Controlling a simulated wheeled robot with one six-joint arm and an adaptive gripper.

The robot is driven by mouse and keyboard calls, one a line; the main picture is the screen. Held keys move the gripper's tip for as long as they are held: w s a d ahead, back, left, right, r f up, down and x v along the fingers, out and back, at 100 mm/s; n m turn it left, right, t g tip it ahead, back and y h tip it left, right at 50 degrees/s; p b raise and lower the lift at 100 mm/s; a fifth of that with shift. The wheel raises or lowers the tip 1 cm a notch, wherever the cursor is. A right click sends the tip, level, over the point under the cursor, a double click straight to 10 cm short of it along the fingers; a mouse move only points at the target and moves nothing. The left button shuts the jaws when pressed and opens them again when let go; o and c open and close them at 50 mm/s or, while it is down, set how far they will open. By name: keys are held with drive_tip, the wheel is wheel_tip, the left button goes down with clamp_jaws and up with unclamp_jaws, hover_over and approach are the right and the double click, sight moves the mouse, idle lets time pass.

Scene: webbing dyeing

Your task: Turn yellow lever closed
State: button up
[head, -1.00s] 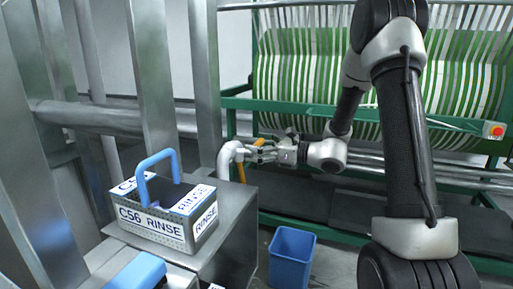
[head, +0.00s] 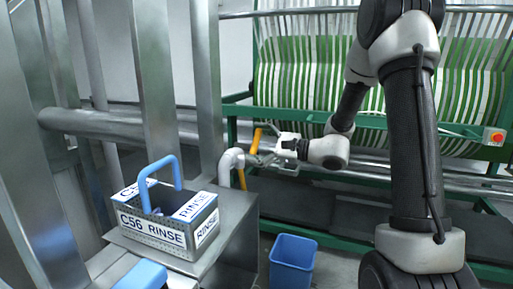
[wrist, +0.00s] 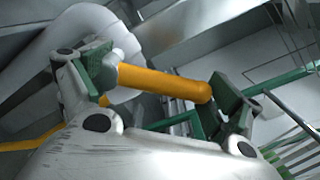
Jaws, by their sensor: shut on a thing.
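The yellow lever (head: 256,141) stands out from a white pipe elbow (head: 229,162) beside the steel frame in the head view. In the wrist view the yellow lever (wrist: 165,83) spans the space between my two fingers. My gripper (head: 264,158) reaches the lever from the right and is shut on it. In the wrist view my gripper (wrist: 168,88) has one green-padded finger at each end of the visible lever. The white pipe also shows behind the left finger (wrist: 85,30). The lever's joint with the pipe is partly hidden by that finger.
A perforated box labelled C56 RINSE (head: 165,222) with a blue handle stands on a steel ledge (head: 240,208) at the left. A blue bin (head: 292,262) stands on the floor. The green machine frame (head: 320,115) with striped webbing and a red button (head: 495,137) is behind.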

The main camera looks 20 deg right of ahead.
sight(252, 154)
drive_tip(key=n, duration=0.1)
drive_tip(key=s+n, duration=0.1)
drive_tip(key=n, duration=0.1)
drive_tip(key=a+r+n, duration=0.1)
drive_tip(key=shift+s, duration=0.3)
drive_tip(key=shift+s+a+r+n, duration=0.1)
drive_tip(key=shift+s+a+n, duration=0.15)
drive_tip(key=shift+n, duration=0.5)
drive_tip(key=shift+s+a+f+n, duration=0.1)
drive_tip(key=shift+s+n, duration=0.15)
drive_tip(key=shift+n, duration=0.45)
drive_tip(key=shift+s+a+r+n, duration=0.1)
drive_tip(key=shift+s+a+n, duration=0.15)
drive_tip(key=shift+n, duration=0.5)
drive_tip(key=o, duration=1.2)
drive_tip(key=shift+c, duration=0.2)
drive_tip(key=shift+d+r, duration=0.1)
drive_tip(key=v, duration=1.2)
